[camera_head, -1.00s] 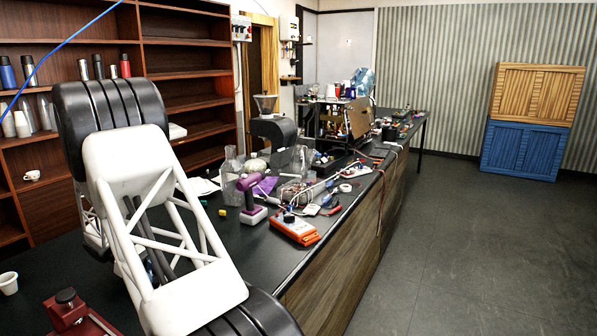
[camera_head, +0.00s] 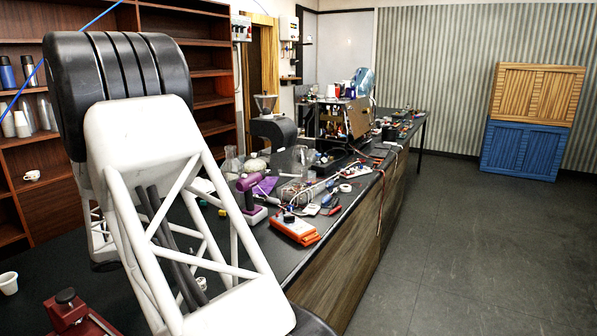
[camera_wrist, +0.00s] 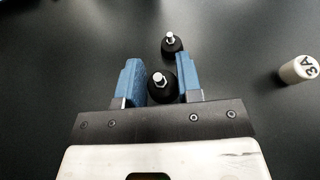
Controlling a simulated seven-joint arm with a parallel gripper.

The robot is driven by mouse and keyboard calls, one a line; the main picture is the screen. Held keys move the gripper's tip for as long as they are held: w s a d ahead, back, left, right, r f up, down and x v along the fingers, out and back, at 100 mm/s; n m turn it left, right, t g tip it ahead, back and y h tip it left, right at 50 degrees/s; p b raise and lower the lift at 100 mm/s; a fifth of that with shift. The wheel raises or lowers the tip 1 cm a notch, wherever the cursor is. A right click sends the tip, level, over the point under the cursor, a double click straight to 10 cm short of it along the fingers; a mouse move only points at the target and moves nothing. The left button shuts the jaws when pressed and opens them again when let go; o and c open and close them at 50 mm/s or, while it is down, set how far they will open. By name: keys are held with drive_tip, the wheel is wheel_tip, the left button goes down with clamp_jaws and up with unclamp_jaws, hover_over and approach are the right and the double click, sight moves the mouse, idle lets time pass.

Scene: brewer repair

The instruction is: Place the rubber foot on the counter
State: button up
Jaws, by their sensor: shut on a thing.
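In the wrist view, my gripper (camera_wrist: 158,72) has its two blue fingers on either side of a rubber foot (camera_wrist: 160,90), black with a metal stud pointing up. The gripper is shut on this foot. A second, similar rubber foot (camera_wrist: 171,45) stands on the dark surface just beyond the fingertips. The black counter (camera_head: 60,258) runs along the head view, and its dark top (camera_wrist: 60,60) fills the wrist view. How high the held foot is above it, or whether it touches, I cannot tell. My gripper is hidden in the head view.
A white cylinder marked "3A" (camera_wrist: 300,69) lies right of the fingers. A red metal device (camera_head: 75,312) and white cup (camera_head: 8,283) are at the near left. An orange meter (camera_head: 295,229) and purple-handled tool (camera_head: 250,190) are farther along. The surface left of the fingers is clear.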

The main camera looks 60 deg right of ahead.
drive_tip(key=shift+w+r+n+t, duration=0.15)
drive_tip(key=shift+w+n+t, duration=0.15)
drive_tip(key=shift+n+t, duration=0.35)
drive_tip(key=shift+w+r+n+t, duration=0.15)
drive_tip(key=shift+w+n+t, duration=0.1)
drive_tip(key=shift+n+t, duration=0.4)
drive_tip(key=shift+w, duration=0.1)
drive_tip(key=w+d, duration=0.2)
drive_tip(key=w, duration=0.2)
drive_tip(key=w+d+f, duration=0.1)
drive_tip(key=w+d, duration=0.1)
drive_tip(key=w, duration=0.3)
drive_tip(key=w+d, duration=0.2)
drive_tip(key=w, duration=0.2)
drive_tip(key=shift+w+d+f, duration=0.2)
drive_tip(key=shift+d, duration=0.1)
drive_tip(key=shift+w+d, duration=0.1)
drive_tip(key=shift+w, duration=0.2)
drive_tip(key=shift+w+d+f, duration=0.1)
drive_tip(key=shift+f, duration=1.7)
